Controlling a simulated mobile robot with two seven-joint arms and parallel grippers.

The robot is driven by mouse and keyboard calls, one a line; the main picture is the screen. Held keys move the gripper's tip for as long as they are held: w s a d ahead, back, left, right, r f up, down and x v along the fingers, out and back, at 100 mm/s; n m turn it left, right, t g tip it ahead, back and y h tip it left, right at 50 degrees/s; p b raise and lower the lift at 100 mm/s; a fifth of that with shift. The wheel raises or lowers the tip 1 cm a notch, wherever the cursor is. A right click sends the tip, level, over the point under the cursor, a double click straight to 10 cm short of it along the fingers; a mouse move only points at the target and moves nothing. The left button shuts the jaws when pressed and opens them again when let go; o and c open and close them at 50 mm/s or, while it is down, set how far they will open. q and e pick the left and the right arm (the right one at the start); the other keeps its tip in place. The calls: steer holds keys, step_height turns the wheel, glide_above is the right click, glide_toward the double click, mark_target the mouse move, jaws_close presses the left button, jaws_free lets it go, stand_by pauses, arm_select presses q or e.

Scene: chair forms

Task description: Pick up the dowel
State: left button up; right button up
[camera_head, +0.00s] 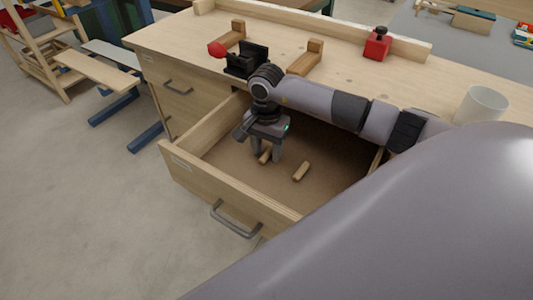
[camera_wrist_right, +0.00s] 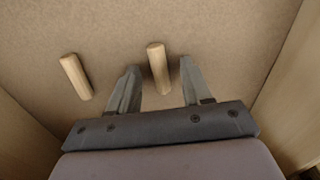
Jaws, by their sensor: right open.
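Two short wooden dowels lie on the brown floor of the open drawer (camera_head: 185,170). One dowel (camera_head: 265,155) is at my right gripper (camera_head: 264,158), partly hidden by a finger in the head view. In the right wrist view this dowel (camera_wrist_right: 159,68) lies between the lines of the two open fingers (camera_wrist_right: 160,75), with its near end reaching in between the fingertips. The other dowel (camera_head: 301,171) lies apart, to the right in the head view; it also shows left of the fingers in the right wrist view (camera_wrist_right: 75,76). My right gripper is open and points down. My left gripper is not in view.
The drawer walls stand close around my right gripper. Wooden chair parts (camera_head: 95,70) stand at the left.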

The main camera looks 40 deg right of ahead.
steer(key=shift+c, duration=0.3)
jaws_close()
steer(key=shift+r, duration=0.1)
